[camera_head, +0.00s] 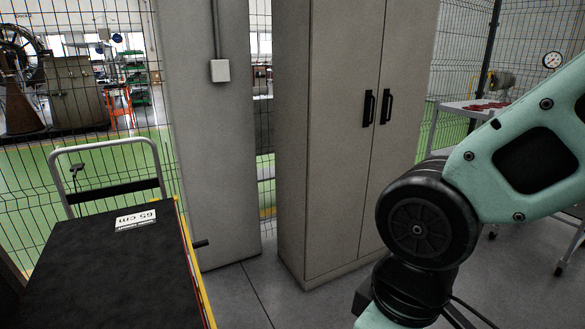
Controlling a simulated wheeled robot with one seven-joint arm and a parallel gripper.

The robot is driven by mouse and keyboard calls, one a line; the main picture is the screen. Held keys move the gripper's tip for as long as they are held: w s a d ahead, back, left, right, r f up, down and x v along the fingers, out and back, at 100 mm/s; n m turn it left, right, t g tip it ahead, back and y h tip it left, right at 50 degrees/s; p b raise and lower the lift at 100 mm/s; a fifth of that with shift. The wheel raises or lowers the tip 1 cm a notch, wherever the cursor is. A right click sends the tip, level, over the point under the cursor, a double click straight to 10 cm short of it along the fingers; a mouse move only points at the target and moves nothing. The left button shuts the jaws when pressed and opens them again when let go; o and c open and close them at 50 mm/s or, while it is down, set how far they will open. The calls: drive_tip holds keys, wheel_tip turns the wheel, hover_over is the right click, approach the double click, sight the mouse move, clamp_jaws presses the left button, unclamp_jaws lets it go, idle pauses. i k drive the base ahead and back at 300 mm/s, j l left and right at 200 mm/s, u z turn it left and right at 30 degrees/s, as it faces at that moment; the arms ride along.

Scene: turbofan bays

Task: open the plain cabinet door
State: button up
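A plain grey-beige cabinet (335,170) stands upright at the centre, with two tall doors facing right of centre. The left door (335,100) has a black vertical handle (369,108) near the middle seam. The right door (405,85) has a matching black handle (386,107). Both doors look shut. My arm, mint green with a dark joint, covers the right side of the view and hides the lower part of the right door. My gripper is out of view.
A black-topped cart (100,262) with a grey push handle and a "65 cm" label stands at the left front. A grey pillar (208,150) with a white box is left of the cabinet. A white trolley (470,112) stands behind my arm. Wire mesh fencing runs behind. Floor before the cabinet is bare.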

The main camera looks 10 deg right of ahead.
sight(410, 30)
drive_tip(key=i+l+z, duration=0.1)
drive_tip(key=i+z, duration=0.25)
drive_tip(key=i, duration=0.75)
drive_tip(key=i+l+u, duration=0.4)
drive_tip(key=i, duration=0.25)
drive_tip(key=i+l+u, duration=0.45)
drive_tip(key=i+l, duration=0.15)
drive_tip(key=l, duration=0.2)
